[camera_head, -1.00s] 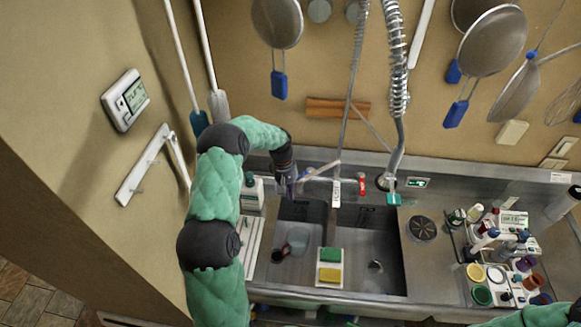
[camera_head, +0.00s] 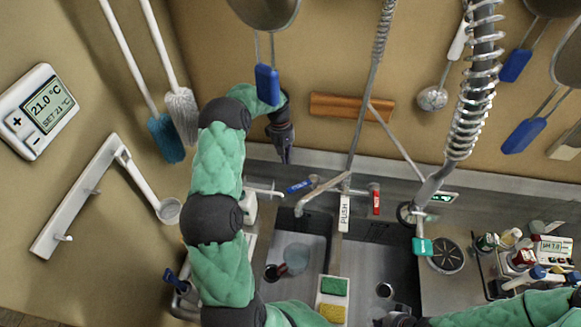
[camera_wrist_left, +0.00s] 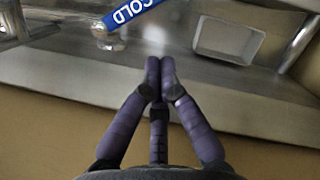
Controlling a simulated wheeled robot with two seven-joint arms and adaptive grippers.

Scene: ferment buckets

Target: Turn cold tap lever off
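The blue cold tap lever (camera_head: 301,186) sticks out to the left of the tap body (camera_head: 326,187) behind the sink. In the left wrist view the lever, marked COLD (camera_wrist_left: 132,12), lies at the top edge, apart from the fingers. My left gripper (camera_head: 287,161) points down above and slightly left of the lever, near the back wall. In the left wrist view my left gripper (camera_wrist_left: 160,64) has its fingertips together with nothing between them. The red lever (camera_head: 375,198) stands on the tap's right side. My right gripper (camera_head: 395,321) is partly cut off at the bottom edge.
The sink (camera_head: 312,218) has two basins, with a beaker (camera_head: 296,257) in the left one. A sprung spray hose (camera_head: 474,88) hangs on the right. A tray with green and yellow sponges (camera_head: 333,300) sits between the basins. Brushes (camera_head: 166,138) hang at the left.

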